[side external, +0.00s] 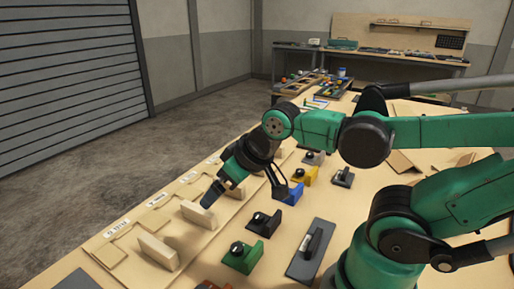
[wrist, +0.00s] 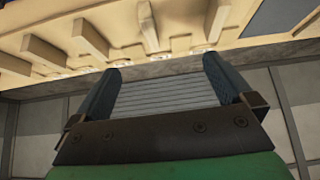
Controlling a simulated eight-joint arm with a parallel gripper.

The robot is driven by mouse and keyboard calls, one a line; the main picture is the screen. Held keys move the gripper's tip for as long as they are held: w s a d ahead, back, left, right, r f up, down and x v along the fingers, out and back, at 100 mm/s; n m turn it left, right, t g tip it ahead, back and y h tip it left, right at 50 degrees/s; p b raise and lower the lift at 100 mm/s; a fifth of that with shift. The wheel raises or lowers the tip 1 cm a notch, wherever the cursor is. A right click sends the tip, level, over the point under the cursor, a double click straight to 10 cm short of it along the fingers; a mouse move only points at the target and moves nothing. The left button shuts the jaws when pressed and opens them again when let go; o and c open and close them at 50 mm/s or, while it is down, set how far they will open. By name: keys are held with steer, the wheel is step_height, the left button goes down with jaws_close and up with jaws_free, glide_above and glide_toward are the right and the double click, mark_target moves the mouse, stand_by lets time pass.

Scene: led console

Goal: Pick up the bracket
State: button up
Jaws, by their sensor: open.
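My gripper (side external: 212,192) hangs over the row of upright wooden blocks near the table's left edge, pointing down and left. In the wrist view my gripper (wrist: 161,72) has its two dark fingers wide apart with nothing between them. I cannot tell for sure which item is the bracket. Candidates on the table are a green piece with a black knob (side external: 242,257), a dark piece (side external: 264,223), a blue piece (side external: 290,193), a yellow piece (side external: 304,175) and a flat grey plate with a handle (side external: 311,252). My gripper is apart from all of these.
Upright wooden blocks (side external: 158,250) stand in a row beside white labels (side external: 116,228) along the table's left edge. Trays with small parts (side external: 333,87) sit at the far end. A workbench (side external: 390,55) stands behind. Open floor lies left of the table.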

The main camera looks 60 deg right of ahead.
steer(key=m+g, duration=0.7)
steer(key=m, duration=2.9)
glide_above(313, 171)
steer(key=f, duration=0.7)
steer(key=shift+w+a+f, duration=0.1)
steer(key=shift+w+f, duration=0.05)
steer(key=shift+w, duration=0.15)
steer(key=shift+s+d+f, duration=0.15)
steer(key=shift+d+f, duration=0.05)
steer(key=shift+f, duration=0.1)
steer(key=shift+f+m, duration=0.3)
steer(key=shift+f, duration=2.35)
